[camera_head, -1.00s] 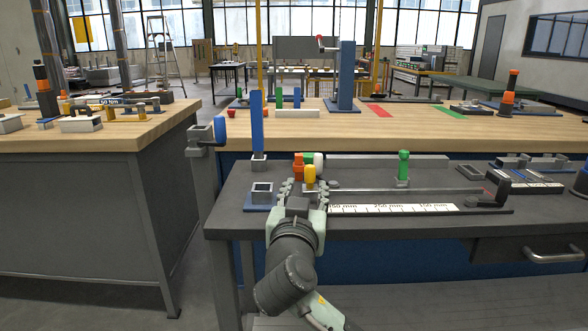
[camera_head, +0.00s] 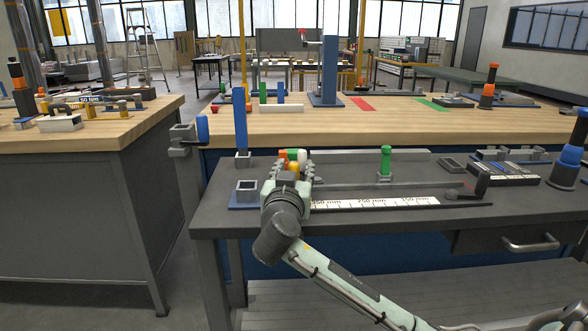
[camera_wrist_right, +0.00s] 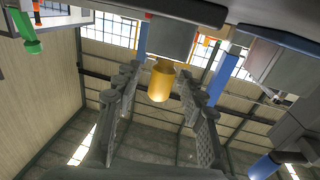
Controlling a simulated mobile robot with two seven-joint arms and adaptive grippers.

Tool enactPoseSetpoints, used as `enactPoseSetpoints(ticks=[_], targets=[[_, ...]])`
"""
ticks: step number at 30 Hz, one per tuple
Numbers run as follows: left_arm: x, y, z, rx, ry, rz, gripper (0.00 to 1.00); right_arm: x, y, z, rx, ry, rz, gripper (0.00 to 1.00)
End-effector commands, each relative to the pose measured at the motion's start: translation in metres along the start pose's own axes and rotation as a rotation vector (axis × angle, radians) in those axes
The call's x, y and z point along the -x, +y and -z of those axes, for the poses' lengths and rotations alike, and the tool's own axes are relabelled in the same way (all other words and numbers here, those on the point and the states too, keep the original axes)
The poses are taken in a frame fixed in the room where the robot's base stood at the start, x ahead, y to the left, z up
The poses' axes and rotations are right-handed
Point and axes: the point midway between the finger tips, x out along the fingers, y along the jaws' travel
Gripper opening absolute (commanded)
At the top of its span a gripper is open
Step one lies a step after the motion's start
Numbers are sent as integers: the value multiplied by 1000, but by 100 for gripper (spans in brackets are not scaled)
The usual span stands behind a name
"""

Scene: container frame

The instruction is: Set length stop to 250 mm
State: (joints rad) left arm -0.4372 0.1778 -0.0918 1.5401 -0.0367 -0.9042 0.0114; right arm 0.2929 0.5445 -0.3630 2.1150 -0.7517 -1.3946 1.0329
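The length stop stands on the dark bench: a long rail with a white scale (camera_head: 375,203) marked 350, 250 and 150 mm from left to right. A yellow knob (camera_head: 293,168) is at the rail's left end, near the 350 mm mark. My right gripper (camera_head: 290,181) is at this knob, partly covering it and the slide below. In the right wrist view the yellow knob (camera_wrist_right: 161,80) lies between the two spread fingers (camera_wrist_right: 157,85), with gaps visible on both sides. A green knob (camera_head: 386,160) stands farther right, behind the scale. My left gripper is not in view.
A blue post (camera_head: 240,120) and a grey square socket (camera_head: 247,190) stand left of my right gripper. A dark end block (camera_head: 480,184) is at the rail's right end. The bench front is clear.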

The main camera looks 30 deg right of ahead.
Motion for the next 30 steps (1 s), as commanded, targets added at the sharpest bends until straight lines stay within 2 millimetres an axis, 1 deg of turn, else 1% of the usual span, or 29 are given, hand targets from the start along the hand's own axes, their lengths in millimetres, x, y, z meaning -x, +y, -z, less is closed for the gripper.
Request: enactPoseSetpoints(ticks=[1, 2, 9, 23, 28, 29, 30], targets=[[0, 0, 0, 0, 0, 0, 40, 0, 0, 0, 0, 0, 0, 34], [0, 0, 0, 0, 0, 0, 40, 0, 0, 0, 0, 0, 0, 30], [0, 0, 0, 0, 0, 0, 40, 0, 0, 0, 0, 0, 0, 0], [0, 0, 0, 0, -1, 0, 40, 0, 0, 0, 0, -1, 1, 0], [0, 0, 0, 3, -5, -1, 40, -3, -2, -1, 0, -1, 0, 0], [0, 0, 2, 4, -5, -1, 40, -4, -3, -2, 0, -1, -1, 0], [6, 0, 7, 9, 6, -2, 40, -5, -5, -2, -2, -1, 0, 0]])
